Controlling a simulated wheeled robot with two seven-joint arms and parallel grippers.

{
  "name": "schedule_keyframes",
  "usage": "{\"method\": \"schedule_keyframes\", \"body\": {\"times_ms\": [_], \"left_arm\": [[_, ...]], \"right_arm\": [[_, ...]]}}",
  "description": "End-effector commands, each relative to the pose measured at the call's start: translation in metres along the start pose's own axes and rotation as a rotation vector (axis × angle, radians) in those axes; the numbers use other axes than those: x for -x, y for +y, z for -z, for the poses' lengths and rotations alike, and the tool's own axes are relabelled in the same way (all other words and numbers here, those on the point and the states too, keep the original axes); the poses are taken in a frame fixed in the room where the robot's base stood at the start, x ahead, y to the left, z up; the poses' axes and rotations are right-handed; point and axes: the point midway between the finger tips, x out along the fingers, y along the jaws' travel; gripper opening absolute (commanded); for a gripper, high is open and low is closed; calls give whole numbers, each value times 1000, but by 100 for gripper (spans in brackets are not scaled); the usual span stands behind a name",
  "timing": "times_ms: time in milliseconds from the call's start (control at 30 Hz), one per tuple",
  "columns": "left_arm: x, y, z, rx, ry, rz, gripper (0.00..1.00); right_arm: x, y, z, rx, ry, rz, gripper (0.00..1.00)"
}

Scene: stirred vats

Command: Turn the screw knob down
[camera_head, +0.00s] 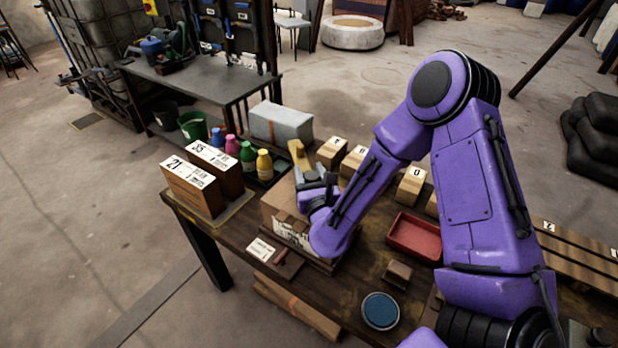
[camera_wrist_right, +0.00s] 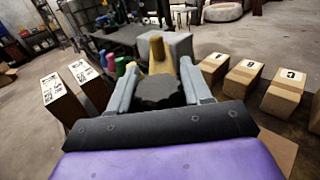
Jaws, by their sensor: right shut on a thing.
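My right gripper (camera_head: 318,190) reaches over the wooden table from the right. In the right wrist view the two grey fingers of this gripper (camera_wrist_right: 158,88) stand on either side of a dark, ridged screw knob (camera_wrist_right: 158,93) and are shut on it. A yellow upright arm (camera_head: 298,156) rises just behind the knob; it also shows in the right wrist view (camera_wrist_right: 159,56). Below is a brown box-like body (camera_head: 285,230) with a pale, worn front. In the head view my gripper hides most of the knob. My left gripper is not in view.
Two labelled cartons (camera_head: 192,188) stand left of the gripper, beside several coloured bottles (camera_head: 248,155). A red tray (camera_head: 414,236) and a blue round dish (camera_head: 380,310) lie to the right and front.

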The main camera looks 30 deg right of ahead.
Motion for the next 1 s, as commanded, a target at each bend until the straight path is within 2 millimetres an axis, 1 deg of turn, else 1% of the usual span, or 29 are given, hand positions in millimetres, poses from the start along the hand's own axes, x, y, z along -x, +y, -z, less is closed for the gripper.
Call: {"method": "schedule_keyframes", "body": {"times_ms": [33,167,700,1000], "left_arm": [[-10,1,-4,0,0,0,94],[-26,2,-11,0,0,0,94],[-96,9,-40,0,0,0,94],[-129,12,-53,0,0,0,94]], "right_arm": [[0,0,6,-7,0,42,18],[0,-2,8,-5,0,164,18],[4,-10,8,-3,-2,678,18],[8,-13,6,-2,-3,959,18]]}}
